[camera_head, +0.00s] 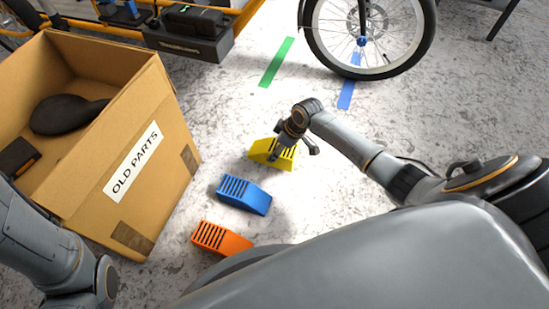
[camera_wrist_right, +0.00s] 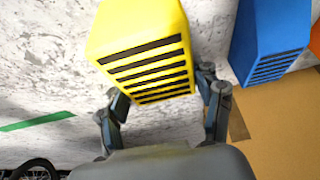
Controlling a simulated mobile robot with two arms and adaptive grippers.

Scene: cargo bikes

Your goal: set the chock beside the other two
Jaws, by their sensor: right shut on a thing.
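A yellow chock (camera_head: 258,153) with black ribs is at the middle of the head view, at the far end of a row of chocks. My right gripper (camera_head: 283,145) is shut on it. In the right wrist view the yellow chock (camera_wrist_right: 140,45) sits between the two fingers. A blue chock (camera_head: 244,194) lies nearer me, apart from the yellow one. It also shows in the right wrist view (camera_wrist_right: 275,35). An orange chock (camera_head: 220,238) is nearest me. I cannot tell whether the yellow chock touches the floor. My left arm shows at the lower left, but its gripper is out of view.
A cardboard box (camera_head: 175,125) marked OLD PARTS stands left of the chocks, holding a black saddle (camera_head: 65,115). A bike wheel (camera_head: 335,40) stands at the back. Green tape (camera_head: 277,62) and blue tape (camera_head: 348,93) mark the floor.

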